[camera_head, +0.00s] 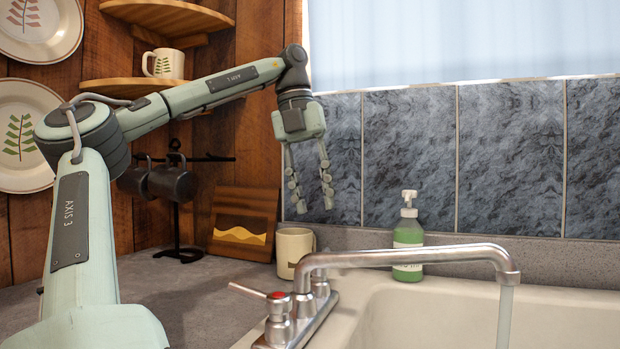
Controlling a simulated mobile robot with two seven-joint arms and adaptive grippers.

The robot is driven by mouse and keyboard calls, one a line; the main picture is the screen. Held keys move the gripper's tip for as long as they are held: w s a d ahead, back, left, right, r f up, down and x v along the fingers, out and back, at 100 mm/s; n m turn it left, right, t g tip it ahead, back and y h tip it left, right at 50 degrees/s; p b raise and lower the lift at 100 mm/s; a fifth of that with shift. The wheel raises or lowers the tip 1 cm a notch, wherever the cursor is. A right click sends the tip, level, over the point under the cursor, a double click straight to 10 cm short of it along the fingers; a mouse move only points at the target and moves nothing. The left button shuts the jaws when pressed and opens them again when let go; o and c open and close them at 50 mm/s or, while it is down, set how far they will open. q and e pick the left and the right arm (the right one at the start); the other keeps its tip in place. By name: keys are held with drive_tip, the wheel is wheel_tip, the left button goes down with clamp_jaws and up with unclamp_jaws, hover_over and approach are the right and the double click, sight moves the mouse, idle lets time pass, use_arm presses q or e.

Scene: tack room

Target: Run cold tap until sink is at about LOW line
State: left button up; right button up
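The steel tap (405,258) stands at the sink's left rim, its long spout reaching right over the basin. A stream of water (505,318) falls from the spout end. A lever handle with a red cap (279,297) is on the tap's near side; no blue-marked cold handle can be made out. The pale sink (400,292) is cut off by the bottom edge, so its water level and any LOW line are out of view. My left gripper (314,205) hangs above and behind the tap, fingers pointing down, apart and empty. My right gripper is not in view.
A green soap bottle (408,262) stands behind the spout. A cream mug (293,254) stands on the grey counter (190,295) below my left gripper. Dark mugs (172,180) hang on a stand at the left. Wooden corner shelves (125,86) are above. Blue tiles line the wall.

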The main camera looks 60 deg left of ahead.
use_arm(q)
drive_tip(key=shift+s+a+r, duration=0.15)
drive_tip(key=shift+r, duration=0.75)
drive_tip(key=shift+s+a+r, duration=0.1)
drive_tip(key=shift+s+r, duration=0.05)
drive_tip(key=shift+r, duration=0.75)
idle(6.2)
